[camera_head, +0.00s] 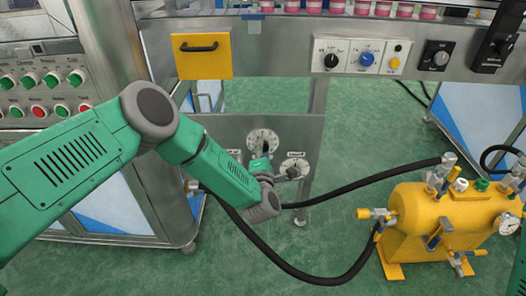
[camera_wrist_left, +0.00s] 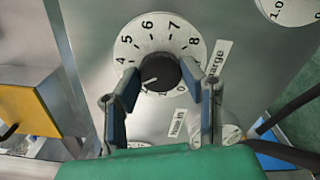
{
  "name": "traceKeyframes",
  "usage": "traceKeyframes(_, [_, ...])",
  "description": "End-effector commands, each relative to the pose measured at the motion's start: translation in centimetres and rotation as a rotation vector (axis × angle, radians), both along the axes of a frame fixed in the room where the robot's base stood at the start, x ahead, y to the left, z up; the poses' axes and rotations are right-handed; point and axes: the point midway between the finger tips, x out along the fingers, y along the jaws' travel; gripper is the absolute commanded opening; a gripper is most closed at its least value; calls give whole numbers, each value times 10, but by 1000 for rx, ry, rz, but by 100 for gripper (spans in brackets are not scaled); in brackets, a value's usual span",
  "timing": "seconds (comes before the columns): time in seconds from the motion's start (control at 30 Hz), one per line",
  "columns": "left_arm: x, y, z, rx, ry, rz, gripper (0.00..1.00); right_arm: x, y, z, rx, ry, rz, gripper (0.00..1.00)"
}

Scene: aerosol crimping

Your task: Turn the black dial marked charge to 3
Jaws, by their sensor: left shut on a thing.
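The black dial (camera_wrist_left: 160,72) sits on a round white scale (camera_wrist_left: 150,38) in the left wrist view, beside a tilted label ending in "arge" (camera_wrist_left: 215,62). The numbers 4 to 8 are readable; the lower left of the scale is hidden by a finger. The dial's white line points left and slightly down, below the 4; I cannot read the number there. My left gripper (camera_wrist_left: 162,88) has one finger on each side of the dial and is shut on it. In the head view the scale (camera_head: 262,135) shows above my left gripper (camera_head: 263,162). My right gripper is not in view.
A second white dial (camera_head: 294,166) is just right of my gripper on the same grey panel. A yellow tank (camera_head: 430,215) with black hoses stands at the right. A yellow drawer (camera_head: 202,58) and a panel of knobs (camera_head: 350,56) are above. Green floor lies between.

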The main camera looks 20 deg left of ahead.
Motion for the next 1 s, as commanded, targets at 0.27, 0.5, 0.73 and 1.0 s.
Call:
traceKeyframes(0.27, [-2,2,-6,-26,4,1,7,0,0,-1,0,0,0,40])
traceKeyframes(0.5, [-3,2,-6,-26,6,1,7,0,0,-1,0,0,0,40])
traceKeyframes(0.73, [-2,1,-5,-26,2,1,56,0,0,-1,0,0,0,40])
traceKeyframes(1.0, [-6,-1,-3,-27,-1,-1,56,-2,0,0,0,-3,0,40])
